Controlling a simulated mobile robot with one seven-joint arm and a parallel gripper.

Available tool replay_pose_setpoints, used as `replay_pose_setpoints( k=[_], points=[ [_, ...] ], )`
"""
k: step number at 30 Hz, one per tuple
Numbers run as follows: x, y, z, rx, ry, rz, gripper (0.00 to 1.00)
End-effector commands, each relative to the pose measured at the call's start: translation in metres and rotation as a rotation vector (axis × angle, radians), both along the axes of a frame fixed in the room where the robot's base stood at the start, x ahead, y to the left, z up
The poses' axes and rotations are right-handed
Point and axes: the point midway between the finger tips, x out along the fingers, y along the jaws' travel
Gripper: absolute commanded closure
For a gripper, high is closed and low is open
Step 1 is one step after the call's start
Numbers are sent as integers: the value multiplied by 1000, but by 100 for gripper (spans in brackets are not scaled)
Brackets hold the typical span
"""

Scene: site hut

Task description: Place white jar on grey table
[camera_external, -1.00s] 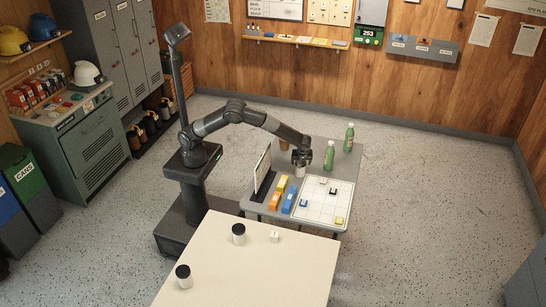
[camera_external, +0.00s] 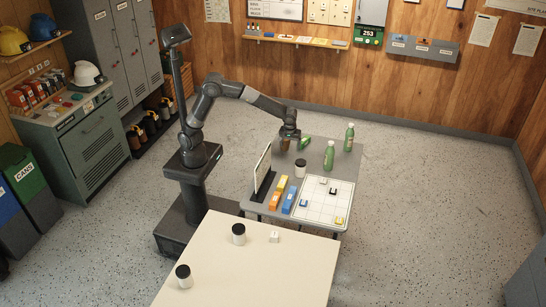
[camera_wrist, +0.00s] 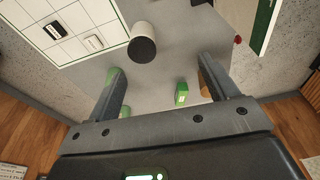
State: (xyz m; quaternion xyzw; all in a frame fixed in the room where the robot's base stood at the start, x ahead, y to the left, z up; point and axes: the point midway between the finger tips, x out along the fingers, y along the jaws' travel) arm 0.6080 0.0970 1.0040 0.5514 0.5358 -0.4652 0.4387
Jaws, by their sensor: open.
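A white jar (camera_external: 300,170) with a black lid stands upright on the grey table (camera_external: 342,172), beside a white upright panel. In the wrist view the jar (camera_wrist: 146,34) is beyond my open fingers, its dark lid towards the camera. My gripper (camera_external: 290,134) is above the far side of the grey table, apart from the jar. In the wrist view my gripper (camera_wrist: 160,76) has its fingers wide apart, with nothing held between them. Two more black-lidded white jars stand on the cream table, one near its far edge (camera_external: 239,238) and one near its left edge (camera_external: 185,281).
Two green bottles (camera_external: 329,158) (camera_external: 349,140) stand at the grey table's right. Another green item (camera_external: 304,142) looks tilted near my gripper, beside a brown container (camera_external: 284,146). A white grid board (camera_external: 322,203) and orange and blue blocks (camera_external: 288,202) lie in front. A small white cube (camera_external: 274,237) sits on the cream table.

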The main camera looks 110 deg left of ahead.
Motion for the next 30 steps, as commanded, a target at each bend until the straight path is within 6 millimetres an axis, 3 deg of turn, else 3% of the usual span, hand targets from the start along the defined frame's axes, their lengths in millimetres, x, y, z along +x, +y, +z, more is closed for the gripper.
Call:
replay_pose_setpoints(
  k=[6, 15, 22, 30],
  points=[
    [-54, -17, 51, -88, -57, -264, 21],
    [-136, -45, 102, -111, -153, -661, 21],
    [-203, -66, 124, -51, -221, -970, 21],
    [-278, -87, 127, 97, -263, -1314, 21]
  ],
)
